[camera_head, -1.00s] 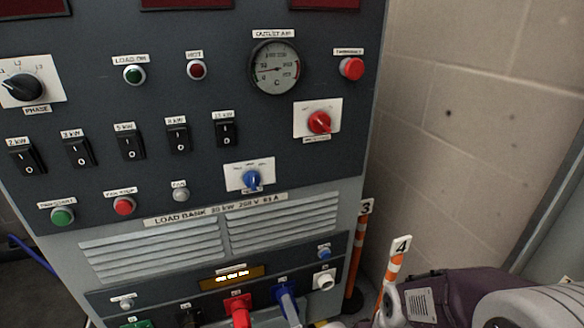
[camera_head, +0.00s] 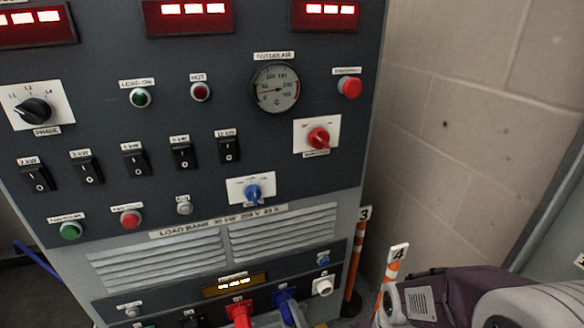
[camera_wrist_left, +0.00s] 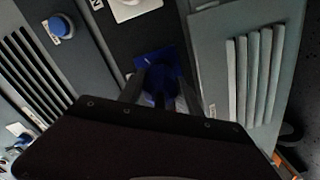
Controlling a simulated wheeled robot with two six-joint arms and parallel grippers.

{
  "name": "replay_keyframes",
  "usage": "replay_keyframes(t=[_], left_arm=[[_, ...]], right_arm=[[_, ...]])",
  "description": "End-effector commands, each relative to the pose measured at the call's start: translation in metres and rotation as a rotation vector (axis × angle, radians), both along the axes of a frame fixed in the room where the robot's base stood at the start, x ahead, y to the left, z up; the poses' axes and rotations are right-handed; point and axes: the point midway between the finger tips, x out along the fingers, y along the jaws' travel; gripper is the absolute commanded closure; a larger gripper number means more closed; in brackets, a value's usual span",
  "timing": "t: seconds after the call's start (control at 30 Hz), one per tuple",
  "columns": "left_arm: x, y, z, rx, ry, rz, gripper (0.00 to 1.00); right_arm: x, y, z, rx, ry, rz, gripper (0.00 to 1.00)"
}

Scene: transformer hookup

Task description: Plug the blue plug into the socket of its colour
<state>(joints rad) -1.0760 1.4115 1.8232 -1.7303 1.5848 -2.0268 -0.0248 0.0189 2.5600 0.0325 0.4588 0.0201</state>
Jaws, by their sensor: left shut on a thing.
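The blue plug (camera_wrist_left: 161,84) is between the two fingers of my left gripper (camera_wrist_left: 160,98) in the left wrist view. The gripper is shut on it. The plug lines up with the blue socket (camera_wrist_left: 150,56) and appears to meet it; how deep it sits is hidden. In the head view the blue socket (camera_head: 284,294) is in the lower row of the load bank panel. Grey parts of my left gripper (camera_head: 294,314) show just below it, cut by the bottom edge. My right gripper is not seen.
Striped posts marked 3 (camera_head: 357,255) and 4 (camera_head: 391,270) stand right of the cabinet. Red displays (camera_head: 187,13) at the top are lit.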

Motion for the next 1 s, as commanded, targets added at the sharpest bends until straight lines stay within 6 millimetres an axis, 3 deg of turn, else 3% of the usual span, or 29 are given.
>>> replay_keyframes(t=[0.27, 0.3, 0.37, 0.4, 0.73, 1.0], left_arm=[[0.0, 0.001, 0.0, 0.057, 0.018, 0.001, 1.0], [0.0, 0.001, 0.0, 0.056, 0.018, 0.001, 0.54], [0.0, 0.0, 0.0, 0.056, 0.018, 0.001, 0.37], [0.0, 0.0, 0.0, 0.055, 0.017, 0.001, 0.34], [-0.003, -0.001, 0.0, 0.054, 0.018, -0.001, 0.34], [-0.029, -0.011, 0.0, 0.053, 0.018, -0.005, 0.34]], right_arm=[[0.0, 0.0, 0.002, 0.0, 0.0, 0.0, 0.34], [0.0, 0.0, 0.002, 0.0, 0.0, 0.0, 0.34], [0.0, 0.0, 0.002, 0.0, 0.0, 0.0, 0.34], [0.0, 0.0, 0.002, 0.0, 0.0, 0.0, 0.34], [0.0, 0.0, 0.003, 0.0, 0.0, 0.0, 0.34], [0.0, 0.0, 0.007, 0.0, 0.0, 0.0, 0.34]])
